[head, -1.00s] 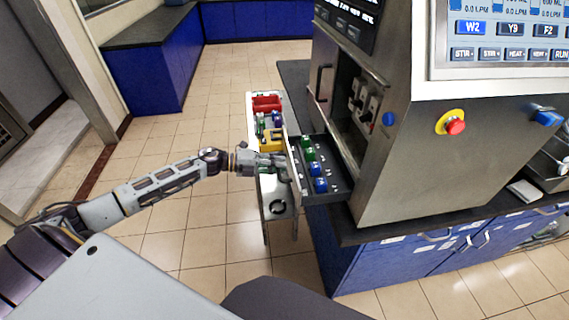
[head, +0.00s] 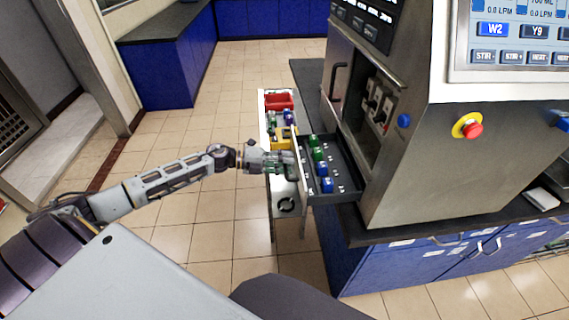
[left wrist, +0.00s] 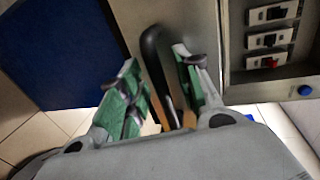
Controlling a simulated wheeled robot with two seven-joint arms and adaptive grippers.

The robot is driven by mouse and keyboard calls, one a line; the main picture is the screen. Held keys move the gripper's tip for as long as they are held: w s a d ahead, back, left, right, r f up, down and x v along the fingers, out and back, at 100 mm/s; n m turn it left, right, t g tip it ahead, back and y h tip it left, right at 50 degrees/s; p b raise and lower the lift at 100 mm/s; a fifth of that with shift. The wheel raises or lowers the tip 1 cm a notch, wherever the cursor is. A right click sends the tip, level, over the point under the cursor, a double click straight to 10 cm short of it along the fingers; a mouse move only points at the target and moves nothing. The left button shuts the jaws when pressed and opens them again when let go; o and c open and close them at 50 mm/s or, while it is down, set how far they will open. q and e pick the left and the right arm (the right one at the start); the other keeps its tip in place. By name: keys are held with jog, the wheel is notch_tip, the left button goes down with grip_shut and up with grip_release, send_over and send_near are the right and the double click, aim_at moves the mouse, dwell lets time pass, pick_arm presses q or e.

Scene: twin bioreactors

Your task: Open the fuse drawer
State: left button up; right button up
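The fuse drawer (head: 348,189) is pulled out from the lower left of the steel cabinet (head: 437,166). Green fuses (head: 319,155) and blue fuses (head: 326,185) stand in it. My left gripper (head: 288,165) is at the outer side of the drawer front, level with it. In the left wrist view its green-padded fingers (left wrist: 160,85) are spread apart with nothing visibly clamped. Whether they touch the drawer front cannot be told. The drawer is not clearly seen in the left wrist view. My right gripper is not in view.
Above the drawer is an open bay with breaker switches (head: 380,103), also in the left wrist view (left wrist: 270,40). A black handle (head: 338,82) is beside it. A cart with a red bin (head: 279,101) stands behind my gripper. Floor is clear to the left.

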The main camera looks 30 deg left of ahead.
pick_arm(q)
jog(key=v, duration=1.2)
dwell(1.2)
dwell(0.8)
